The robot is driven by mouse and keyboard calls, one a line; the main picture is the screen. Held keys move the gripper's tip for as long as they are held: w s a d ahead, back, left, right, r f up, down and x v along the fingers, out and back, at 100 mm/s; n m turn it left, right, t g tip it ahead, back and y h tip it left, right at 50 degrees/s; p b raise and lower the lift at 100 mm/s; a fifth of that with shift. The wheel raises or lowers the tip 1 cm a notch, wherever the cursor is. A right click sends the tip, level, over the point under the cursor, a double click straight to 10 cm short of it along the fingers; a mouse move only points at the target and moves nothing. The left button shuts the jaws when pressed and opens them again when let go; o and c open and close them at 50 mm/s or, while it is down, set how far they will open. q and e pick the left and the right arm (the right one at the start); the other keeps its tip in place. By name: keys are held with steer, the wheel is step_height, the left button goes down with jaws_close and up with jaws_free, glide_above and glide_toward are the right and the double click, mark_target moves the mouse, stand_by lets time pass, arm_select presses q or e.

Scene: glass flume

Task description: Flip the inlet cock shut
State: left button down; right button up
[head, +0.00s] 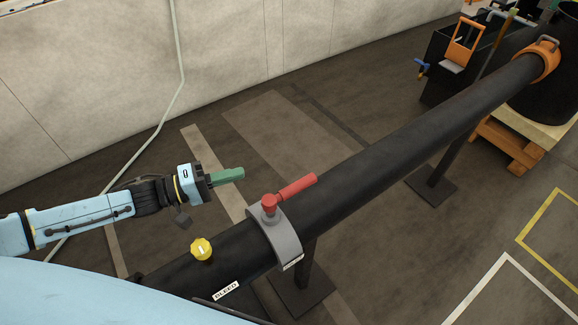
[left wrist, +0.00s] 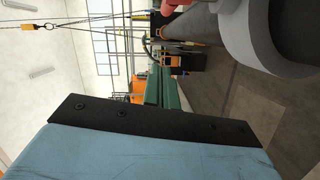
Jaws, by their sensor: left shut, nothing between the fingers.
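The inlet cock has a red lever (head: 297,186) on a red hub, mounted on a grey clamp (head: 283,238) around the black pipe (head: 380,147). In the head view the lever points up and to the right, roughly along the pipe. My left gripper (head: 240,174) has green fingers, shut and empty, to the left of the lever and apart from it. Its fingers (left wrist: 165,88) also show in the left wrist view, with a bit of the red cock (left wrist: 172,6) at the top edge. My right gripper is not in view.
A yellow knob (head: 201,249) stands on the pipe near a "BLEED" label (head: 226,291). The pipe rests on dark posts (head: 434,180). An orange collar (head: 541,59) is at its far end, above a wooden pallet (head: 505,146). The floor left of the pipe is clear.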

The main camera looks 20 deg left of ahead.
mark_target(290, 192)
arm_select(q)
steer(key=w+d, duration=0.1)
steer(key=d, duration=0.2)
steer(key=w+d, duration=0.1)
steer(key=d, duration=0.3)
steer(key=w+d+f+b, duration=0.1)
steer(key=d, duration=0.3)
steer(key=shift+w+f, duration=0.1)
steer(key=shift+w, duration=0.1)
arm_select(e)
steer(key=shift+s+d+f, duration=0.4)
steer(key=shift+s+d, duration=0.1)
